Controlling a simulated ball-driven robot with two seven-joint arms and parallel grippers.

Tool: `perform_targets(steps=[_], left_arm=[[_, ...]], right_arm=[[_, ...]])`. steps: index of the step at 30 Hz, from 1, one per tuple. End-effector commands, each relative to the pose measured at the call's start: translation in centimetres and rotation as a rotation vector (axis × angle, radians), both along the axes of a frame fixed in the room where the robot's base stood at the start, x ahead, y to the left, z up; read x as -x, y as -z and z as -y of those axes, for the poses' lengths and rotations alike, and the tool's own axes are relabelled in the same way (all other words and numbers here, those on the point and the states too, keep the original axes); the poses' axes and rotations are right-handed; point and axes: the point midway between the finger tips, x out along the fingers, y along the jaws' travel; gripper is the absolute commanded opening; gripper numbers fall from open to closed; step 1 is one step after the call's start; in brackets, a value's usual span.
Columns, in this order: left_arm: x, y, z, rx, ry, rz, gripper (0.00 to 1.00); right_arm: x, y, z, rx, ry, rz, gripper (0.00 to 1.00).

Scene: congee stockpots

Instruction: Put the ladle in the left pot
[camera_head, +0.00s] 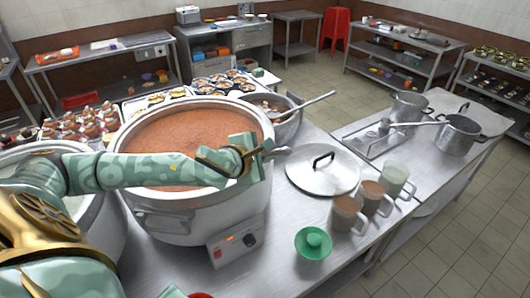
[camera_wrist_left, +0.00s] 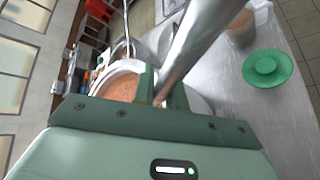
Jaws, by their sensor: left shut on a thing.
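My left gripper (camera_head: 262,150) is over the right side of the large middle pot (camera_head: 180,215), which is full of orange congee. It is shut on a metal piece that looks like the ladle (camera_head: 281,151); a short end sticks out to the right of the fingers. In the left wrist view the thick metal shaft of the ladle (camera_wrist_left: 195,45) rises from between the fingers (camera_wrist_left: 163,92) toward the top. The ladle's bowl cannot be made out. The left pot (camera_head: 112,232), with pale contents, is at the left edge, partly hidden by my left arm. My right gripper is not in view.
A lid (camera_head: 322,178) lies right of the middle pot, near several mugs (camera_head: 372,196) and a green dish (camera_head: 313,243). A smaller pot (camera_head: 287,128) with a long handle stands behind. Trays of jars (camera_head: 75,130) are at the back left.

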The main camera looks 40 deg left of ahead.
Motion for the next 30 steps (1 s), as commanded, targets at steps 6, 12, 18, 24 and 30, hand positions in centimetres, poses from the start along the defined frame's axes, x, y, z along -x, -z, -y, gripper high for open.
perform_targets(steps=[6, 12, 18, 24, 30], left_arm=[[0.0, 0.3, 0.0, 0.000, 0.000, 0.000, 0.00], [0.0, 0.5, 0.0, 0.000, 0.000, 0.001, 0.22], [0.0, 0.5, 0.0, 0.000, 0.000, 0.001, 0.39], [0.3, 0.4, 0.0, -0.001, 0.000, 0.000, 0.39], [3.2, -1.0, 0.0, -0.004, 0.003, -0.002, 0.39]], right_arm=[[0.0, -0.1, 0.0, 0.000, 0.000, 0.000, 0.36], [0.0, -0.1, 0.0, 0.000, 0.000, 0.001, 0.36], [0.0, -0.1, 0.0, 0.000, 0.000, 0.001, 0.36], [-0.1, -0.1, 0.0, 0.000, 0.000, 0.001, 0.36], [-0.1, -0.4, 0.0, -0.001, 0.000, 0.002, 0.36]])
